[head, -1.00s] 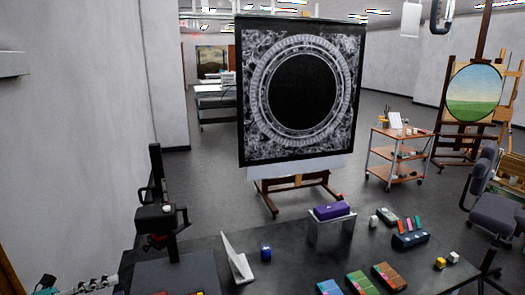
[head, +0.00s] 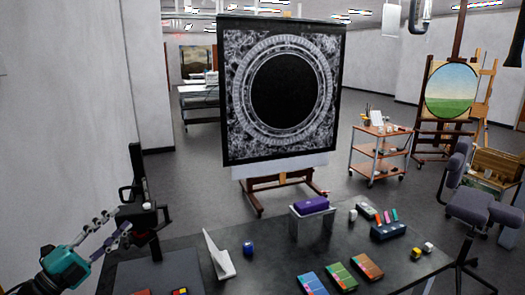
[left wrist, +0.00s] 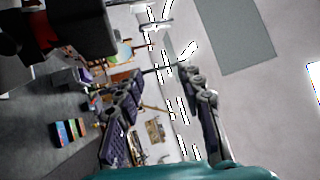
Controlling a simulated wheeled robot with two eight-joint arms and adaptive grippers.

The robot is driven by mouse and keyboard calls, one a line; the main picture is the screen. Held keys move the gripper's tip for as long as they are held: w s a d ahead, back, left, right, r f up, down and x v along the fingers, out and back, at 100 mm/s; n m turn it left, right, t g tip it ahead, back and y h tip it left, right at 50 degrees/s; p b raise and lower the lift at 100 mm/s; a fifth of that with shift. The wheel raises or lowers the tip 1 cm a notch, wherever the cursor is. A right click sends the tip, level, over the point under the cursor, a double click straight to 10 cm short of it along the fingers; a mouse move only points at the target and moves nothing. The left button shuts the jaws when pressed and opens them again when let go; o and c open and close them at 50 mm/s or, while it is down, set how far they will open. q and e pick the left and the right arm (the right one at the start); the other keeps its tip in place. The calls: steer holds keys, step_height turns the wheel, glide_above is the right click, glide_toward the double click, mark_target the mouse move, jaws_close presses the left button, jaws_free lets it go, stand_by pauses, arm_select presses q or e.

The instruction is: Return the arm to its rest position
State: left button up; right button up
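My left gripper (head: 120,220) is at the lower left of the head view, with its teal body below and two jointed fingers pointing up and right. The fingers are apart with nothing between them. It appears in front of or beside a black upright stand (head: 143,205) at the table's left end; I cannot tell the gap. In the left wrist view the open fingers (left wrist: 168,76) frame only the distant room, turned sideways. My right gripper is not in view.
The dark table (head: 275,255) holds a white angled panel (head: 218,256), a blue jar (head: 248,247), a purple object (head: 311,205) on a stand and several coloured boxes (head: 340,277). A large ornate dark picture (head: 230,120) stands behind. A wall (head: 60,120) is at left.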

arm_select(q)
step_height(320, 180, up, 5)
steer(key=w+n+t+y, duration=0.2)
steer(key=n+t+y, duration=0.2)
steer(key=n+y, duration=0.75)
steer(key=s+d+f+n+g+y, duration=0.2)
steer(key=d+f+n+g, duration=0.15)
steer(key=f+n, duration=0.3)
steer(key=s+d+f+n+g+y, duration=0.25)
steer(key=f+n+g, duration=0.2)
steer(key=f, duration=0.35)
steer(key=s+d+f+g+h, duration=0.4)
steer(key=s+d+f+g, duration=0.3)
steer(key=s+d+f, duration=0.5)
steer(key=s+f+n, duration=0.1)
steer(key=s+f, duration=0.2)
steer(key=f, duration=0.1)
steer(key=shift+d+f, duration=0.15)
steer(key=shift+f, duration=0.1)
